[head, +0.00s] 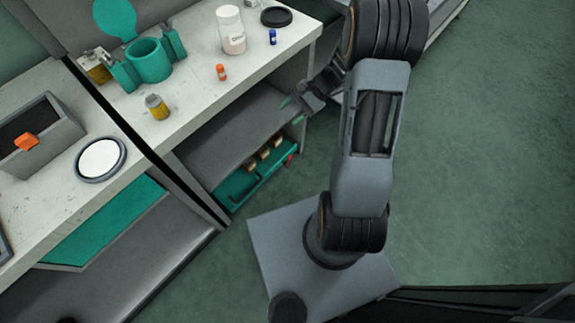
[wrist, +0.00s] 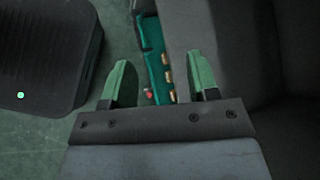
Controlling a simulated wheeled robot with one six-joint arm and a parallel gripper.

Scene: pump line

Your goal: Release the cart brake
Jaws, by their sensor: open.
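My gripper (head: 297,102) is open and empty, beside the right end of the bench and above its lower shelf. Its two green fingers also show spread apart in the wrist view (wrist: 158,62). A small red part (head: 290,159) sits at the right end of a teal tray under the bench. It also shows between the fingers in the wrist view (wrist: 149,92), apart from them. I cannot tell whether this red part is the cart brake. No cart or brake lever can be made out with certainty in either view.
The teal tray (head: 233,190) holds several brass pieces. The bench top (head: 190,85) carries a teal holder (head: 149,61), a white jar (head: 230,30) and small bottles. A grey shelf (head: 232,130) lies beneath it. Green floor (head: 480,150) is open at the right.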

